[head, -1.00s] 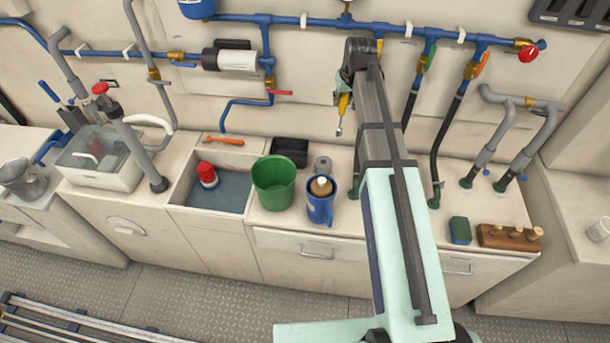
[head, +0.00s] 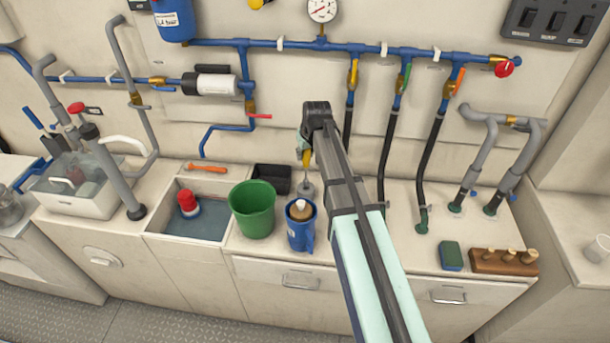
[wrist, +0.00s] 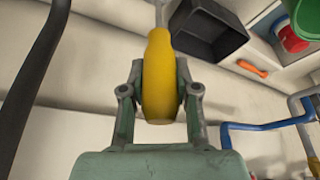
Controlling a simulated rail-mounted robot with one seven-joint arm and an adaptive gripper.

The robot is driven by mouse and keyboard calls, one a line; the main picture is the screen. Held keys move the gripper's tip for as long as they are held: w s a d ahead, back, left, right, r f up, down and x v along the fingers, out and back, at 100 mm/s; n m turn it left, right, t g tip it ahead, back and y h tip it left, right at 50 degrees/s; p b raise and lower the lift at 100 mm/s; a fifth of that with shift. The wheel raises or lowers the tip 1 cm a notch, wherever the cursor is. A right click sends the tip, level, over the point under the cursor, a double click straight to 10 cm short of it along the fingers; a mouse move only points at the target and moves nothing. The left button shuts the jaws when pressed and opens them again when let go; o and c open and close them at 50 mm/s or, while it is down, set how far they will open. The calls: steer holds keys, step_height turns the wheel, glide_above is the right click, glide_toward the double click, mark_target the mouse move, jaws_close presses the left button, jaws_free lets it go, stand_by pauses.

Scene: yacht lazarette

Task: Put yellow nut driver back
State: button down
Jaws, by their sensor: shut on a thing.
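The yellow nut driver (wrist: 158,85) is held in my gripper (wrist: 160,95), with the fingers shut on both sides of its handle in the wrist view. Its grey shaft points away from the gripper, toward the counter. In the head view the yellow handle (head: 307,158) hangs below the end of my arm, shaft down, above the back of the counter. Behind the shaft's lower end is a small grey round object (head: 305,188). I cannot tell whether they touch. My arm hides part of the counter there.
A black open bin (head: 272,178), green bucket (head: 252,210) and blue mug (head: 301,232) stand close to the left. Hanging hoses (head: 388,150) are on the right. A wooden block with pegs (head: 503,262) and a sponge (head: 451,256) lie at the front right.

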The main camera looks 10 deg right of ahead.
mark_target(306, 165)
steer(key=shift+f+b, duration=1.4)
steer(key=shift+f, duration=2.05)
steer(key=c, duration=0.9)
jaws_free()
steer(key=shift+o, duration=0.2)
steer(key=b+v, duration=0.2)
steer(key=v, duration=1)
steer(key=shift+d, duration=0.1)
